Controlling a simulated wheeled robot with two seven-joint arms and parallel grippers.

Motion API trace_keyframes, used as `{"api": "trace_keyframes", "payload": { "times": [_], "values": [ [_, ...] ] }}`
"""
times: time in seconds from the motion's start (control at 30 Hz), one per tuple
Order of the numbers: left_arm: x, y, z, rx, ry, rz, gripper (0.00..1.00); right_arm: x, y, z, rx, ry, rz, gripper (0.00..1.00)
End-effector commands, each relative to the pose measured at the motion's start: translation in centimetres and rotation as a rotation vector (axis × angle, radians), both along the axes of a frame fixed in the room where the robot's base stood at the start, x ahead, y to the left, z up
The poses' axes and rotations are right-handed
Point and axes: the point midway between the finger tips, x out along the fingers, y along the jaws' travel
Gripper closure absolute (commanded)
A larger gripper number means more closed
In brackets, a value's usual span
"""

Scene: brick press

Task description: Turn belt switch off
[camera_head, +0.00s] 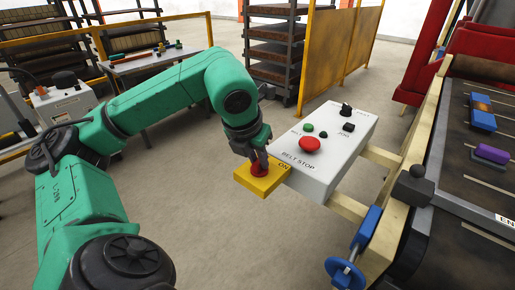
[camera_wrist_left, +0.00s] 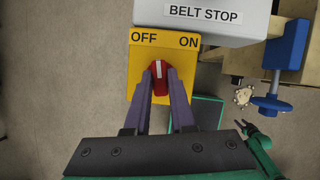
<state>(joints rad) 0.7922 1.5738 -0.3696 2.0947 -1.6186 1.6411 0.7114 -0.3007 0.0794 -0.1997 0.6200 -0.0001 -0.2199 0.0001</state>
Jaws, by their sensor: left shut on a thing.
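The belt switch is a red rotary knob (camera_head: 259,169) on a yellow plate (camera_head: 249,183) at the near end of a grey-white control box. In the left wrist view, the red knob (camera_wrist_left: 159,78) has a white mark pointing roughly up, between the words OFF on the left and ON on the right of the yellow plate (camera_wrist_left: 139,62). My left gripper (camera_head: 259,160) comes down onto the knob, and its two purple fingers (camera_wrist_left: 160,84) are shut on it, one at each side. My right gripper is not clearly seen in the head view; a green arm part shows at lower right in the wrist view.
The control box (camera_head: 334,150) carries a red mushroom button (camera_head: 309,144), small buttons and a black selector (camera_head: 346,109). Racks stand behind; open floor lies in front.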

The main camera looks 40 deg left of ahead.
Motion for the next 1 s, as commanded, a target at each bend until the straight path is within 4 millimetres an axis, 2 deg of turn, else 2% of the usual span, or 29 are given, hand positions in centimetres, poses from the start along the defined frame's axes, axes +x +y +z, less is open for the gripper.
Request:
{"api": "trace_keyframes", "payload": {
  "times": [0.03,0.1,0.4,0.7,1.0],
  "values": [
    [0.0,-0.1,0.7,0.000,0.000,0.038,1.00,0.0,0.0,1.2,0.000,0.000,0.000,0.50],
    [0.1,-0.2,0.7,-0.001,-0.001,0.105,1.00,0.0,0.1,2.0,0.001,0.000,0.000,0.50],
    [0.2,-0.3,0.5,-0.003,-0.003,0.371,1.00,0.0,0.1,4.5,0.001,-0.001,0.000,0.50],
    [0.2,-0.3,0.3,-0.003,-0.004,0.549,1.00,0.1,0.1,5.5,0.001,-0.001,0.000,0.50],
    [0.2,-0.3,0.1,-0.002,-0.004,0.614,1.00,0.1,0.1,5.8,0.001,-0.001,0.000,0.50]
  ]
}}
